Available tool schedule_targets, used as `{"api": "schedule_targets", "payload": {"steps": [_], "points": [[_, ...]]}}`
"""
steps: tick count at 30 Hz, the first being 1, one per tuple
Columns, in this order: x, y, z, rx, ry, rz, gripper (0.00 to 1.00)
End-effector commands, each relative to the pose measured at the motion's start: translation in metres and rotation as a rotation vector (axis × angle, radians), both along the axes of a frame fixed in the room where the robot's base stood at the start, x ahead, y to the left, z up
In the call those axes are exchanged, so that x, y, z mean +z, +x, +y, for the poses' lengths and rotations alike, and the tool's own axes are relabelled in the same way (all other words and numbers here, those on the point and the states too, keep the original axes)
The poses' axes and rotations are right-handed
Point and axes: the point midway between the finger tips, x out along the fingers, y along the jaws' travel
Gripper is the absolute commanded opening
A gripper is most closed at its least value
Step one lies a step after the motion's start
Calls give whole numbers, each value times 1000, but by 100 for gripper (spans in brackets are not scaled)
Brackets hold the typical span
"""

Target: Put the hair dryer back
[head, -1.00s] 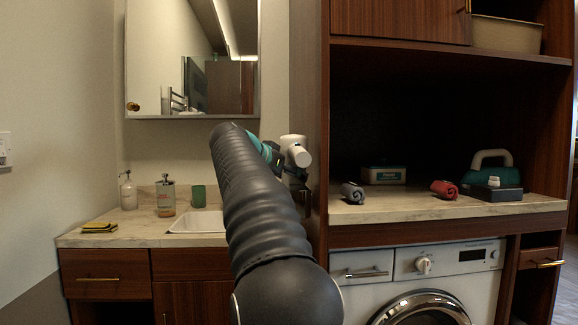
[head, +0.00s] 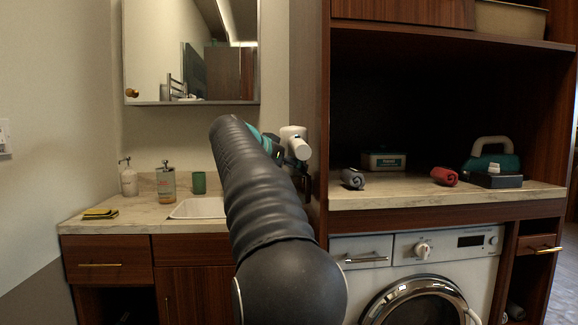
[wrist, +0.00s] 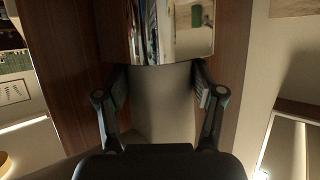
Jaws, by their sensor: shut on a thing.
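The hair dryer (head: 298,148) is the white, rounded thing at the far end of my arm in the head view, in front of the edge of the tall wooden cabinet. My gripper (wrist: 160,88) is shut on it. In the wrist view its pale grey, round body (wrist: 160,110) stands between the two dark fingers, with a shiny, mirror-like part above. My arm hides most of the gripper in the head view. I cannot make out a holder for the dryer.
A mirror cabinet (head: 190,55) hangs above the sink (head: 198,208). Soap bottles (head: 166,184) and a green cup (head: 199,182) stand on that counter. The right niche holds a grey roll (head: 352,178), a red roll (head: 445,176) and an iron (head: 492,155), above a washing machine (head: 420,270).

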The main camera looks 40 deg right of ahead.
Motion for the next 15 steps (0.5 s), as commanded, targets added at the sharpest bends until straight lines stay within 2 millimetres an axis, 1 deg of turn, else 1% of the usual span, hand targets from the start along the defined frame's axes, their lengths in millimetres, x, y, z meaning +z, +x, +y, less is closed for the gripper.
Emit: {"api": "schedule_targets", "payload": {"steps": [11, 12, 14, 15], "points": [[-5, 0, 0, 0, -2, 0, 12], [-5, 0, 0, 0, -2, -1, 78], [-5, 0, 0, 0, -2, -1, 93], [-5, 0, 0, 0, -2, 0, 97]]}}
